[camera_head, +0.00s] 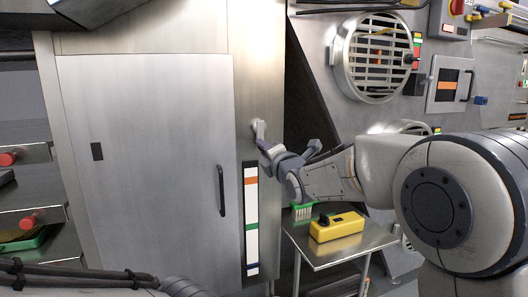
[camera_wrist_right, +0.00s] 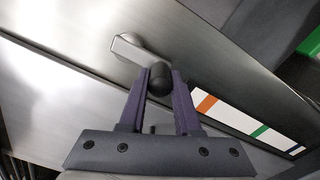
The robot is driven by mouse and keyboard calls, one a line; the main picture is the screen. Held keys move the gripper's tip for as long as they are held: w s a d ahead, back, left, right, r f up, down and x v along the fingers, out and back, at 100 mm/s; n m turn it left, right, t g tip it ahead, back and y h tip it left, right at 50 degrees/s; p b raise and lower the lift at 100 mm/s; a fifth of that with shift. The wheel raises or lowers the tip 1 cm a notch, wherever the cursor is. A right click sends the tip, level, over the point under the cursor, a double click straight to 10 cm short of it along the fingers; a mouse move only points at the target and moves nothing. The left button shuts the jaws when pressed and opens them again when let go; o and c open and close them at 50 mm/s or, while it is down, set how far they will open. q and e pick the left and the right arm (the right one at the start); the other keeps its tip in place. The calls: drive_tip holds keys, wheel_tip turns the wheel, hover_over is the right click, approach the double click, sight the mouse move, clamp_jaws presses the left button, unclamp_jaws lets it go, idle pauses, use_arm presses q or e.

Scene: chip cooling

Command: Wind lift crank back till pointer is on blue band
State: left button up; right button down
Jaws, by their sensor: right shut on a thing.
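The lift crank (camera_head: 258,128) is on the steel cabinet's right front post, above the scale. In the right wrist view, its grey crank arm (camera_wrist_right: 127,48) runs from a round hub to a black knob (camera_wrist_right: 160,78). My right gripper (camera_head: 264,146) is shut on the knob, with a finger on each side. The white upright scale (camera_head: 251,205) has an orange band near the top, a green band lower and a blue band (camera_head: 252,268) near the bottom. I cannot make out the pointer. My left gripper is not in view.
The cabinet door (camera_head: 150,170) is shut, with a black handle. A small steel table (camera_head: 325,258) at right carries a yellow box (camera_head: 337,227) and a green brush (camera_head: 302,211). A round vent grille (camera_head: 375,55) is on the wall. Red-knobbed drawers are at far left.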

drive_tip(key=shift+r, duration=0.2)
drive_tip(key=c, duration=0.6)
unclamp_jaws()
drive_tip(key=shift+f, duration=0.1)
drive_tip(key=shift+s, duration=0.1)
drive_tip(key=v, duration=1)
drive_tip(key=shift+p, duration=0.3)
drive_tip(key=shift+s, duration=0.2)
